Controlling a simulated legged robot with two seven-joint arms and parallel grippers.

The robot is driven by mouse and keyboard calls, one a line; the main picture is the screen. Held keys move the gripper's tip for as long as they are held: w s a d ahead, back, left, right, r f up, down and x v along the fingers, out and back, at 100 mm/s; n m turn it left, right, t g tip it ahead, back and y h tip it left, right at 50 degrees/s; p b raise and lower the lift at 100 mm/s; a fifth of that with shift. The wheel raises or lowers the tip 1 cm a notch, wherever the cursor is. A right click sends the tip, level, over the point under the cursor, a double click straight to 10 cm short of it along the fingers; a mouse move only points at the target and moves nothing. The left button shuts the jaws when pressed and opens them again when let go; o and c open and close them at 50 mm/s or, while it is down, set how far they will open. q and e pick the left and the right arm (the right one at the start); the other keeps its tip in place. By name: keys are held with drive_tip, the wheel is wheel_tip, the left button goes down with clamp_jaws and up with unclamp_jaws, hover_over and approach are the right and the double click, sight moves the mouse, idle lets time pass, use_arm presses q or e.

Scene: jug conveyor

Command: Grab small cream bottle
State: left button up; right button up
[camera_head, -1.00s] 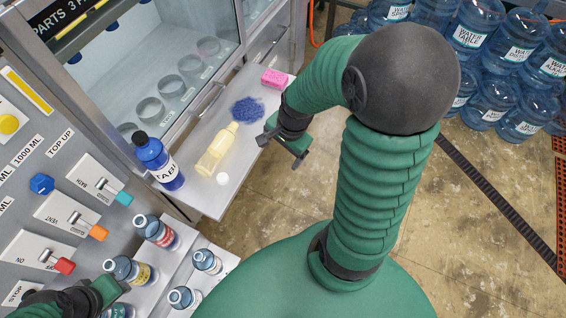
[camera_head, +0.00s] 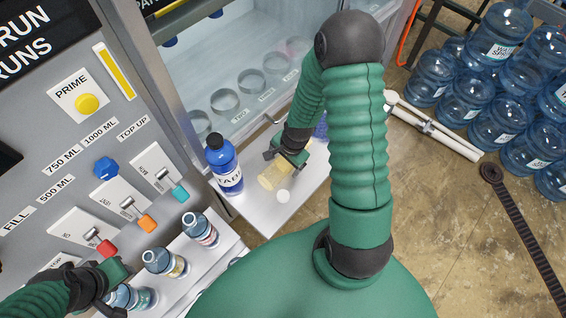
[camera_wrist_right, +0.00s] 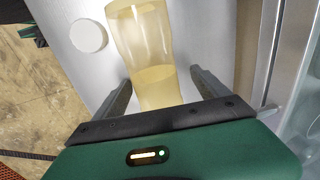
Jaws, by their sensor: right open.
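The small cream bottle (camera_head: 270,179) lies on its side on the white shelf (camera_head: 262,217). Its neck end is hidden under my right gripper in the head view. My right gripper (camera_head: 283,163) is open just over it. In the right wrist view the cream bottle (camera_wrist_right: 146,45) runs between the two spread fingers of the right gripper (camera_wrist_right: 158,88), with a gap beside each finger. My left gripper (camera_head: 117,280) is at the lower left, by the small bottles; its fingers do not show clearly.
A blue bottle (camera_head: 224,166) stands on the shelf left of the cream bottle. A white cap (camera_head: 283,196) lies close by; it also shows in the wrist view (camera_wrist_right: 88,35). Several small bottles, one here (camera_head: 200,229), stand before the control panel (camera_head: 62,130).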

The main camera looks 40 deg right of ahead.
drive_tip(key=shift+s+d, duration=0.2)
drive_tip(key=shift+d, duration=0.05)
drive_tip(key=shift+c, duration=0.2)
drive_tip(key=shift+s+a+r, duration=0.1)
drive_tip(key=shift+s+r, duration=0.05)
drive_tip(key=shift+c, duration=1.3)
drive_tip(key=shift+a+r, duration=0.1)
drive_tip(key=shift+a, duration=0.1)
drive_tip(key=c, duration=0.5)
drive_tip(key=shift+a, duration=0.1)
drive_tip(key=c, duration=0.4)
drive_tip(key=shift+c, duration=1.1)
